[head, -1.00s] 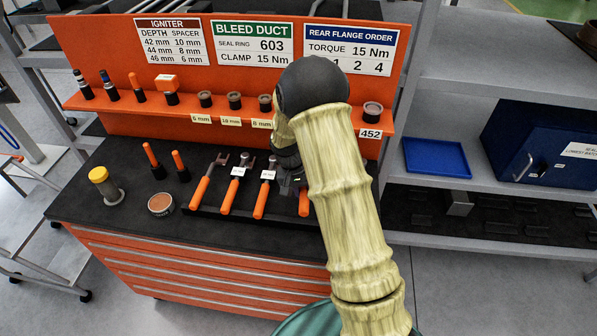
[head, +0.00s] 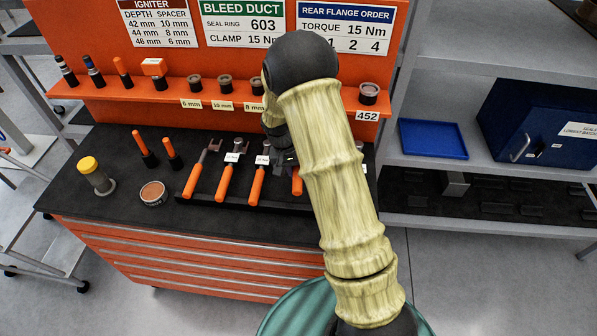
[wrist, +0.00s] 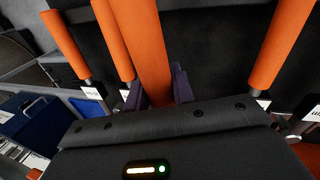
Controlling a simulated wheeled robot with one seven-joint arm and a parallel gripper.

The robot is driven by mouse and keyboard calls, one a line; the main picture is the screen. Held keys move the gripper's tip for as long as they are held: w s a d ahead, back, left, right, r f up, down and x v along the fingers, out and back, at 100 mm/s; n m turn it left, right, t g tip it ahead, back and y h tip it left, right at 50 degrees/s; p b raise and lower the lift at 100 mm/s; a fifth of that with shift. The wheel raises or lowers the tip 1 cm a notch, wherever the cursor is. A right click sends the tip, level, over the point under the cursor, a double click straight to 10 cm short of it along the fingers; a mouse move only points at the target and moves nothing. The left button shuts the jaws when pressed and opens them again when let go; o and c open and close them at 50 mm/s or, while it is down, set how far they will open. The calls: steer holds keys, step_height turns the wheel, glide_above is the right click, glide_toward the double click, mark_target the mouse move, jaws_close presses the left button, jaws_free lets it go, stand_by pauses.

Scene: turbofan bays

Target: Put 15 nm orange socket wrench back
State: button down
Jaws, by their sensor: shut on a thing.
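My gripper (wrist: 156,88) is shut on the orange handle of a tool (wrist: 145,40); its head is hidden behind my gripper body. In the head view my gripper (head: 284,160) is at the right part of the tool row, partly behind my arm. An orange handle (head: 297,184) shows just below it. Orange-handled tools lie to the left, the nearest one (head: 257,184) carrying a white label too small to read. In the wrist view other orange handles lie on both sides of the held one. I cannot tell whether the held tool touches its holder.
A dark tool holder (head: 240,204) lies on the black bench top (head: 110,205). A yellow-capped bottle (head: 97,177) and a round tin (head: 153,194) stand at left. An orange panel with a shelf (head: 300,103) rises behind. A blue tray (head: 432,139) sits on the shelving at right.

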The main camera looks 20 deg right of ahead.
steer(key=shift+f+b, duration=1.65)
steer(key=shift+f, duration=0.8)
steer(key=shift+w+r, duration=0.1)
steer(key=shift+r, duration=0.05)
steer(key=shift+d, duration=0.1)
steer(key=shift+f+b, duration=0.85)
steer(key=shift+f, duration=0.5)
stand_by(0.4)
steer(key=c, duration=1.1)
jaws_free()
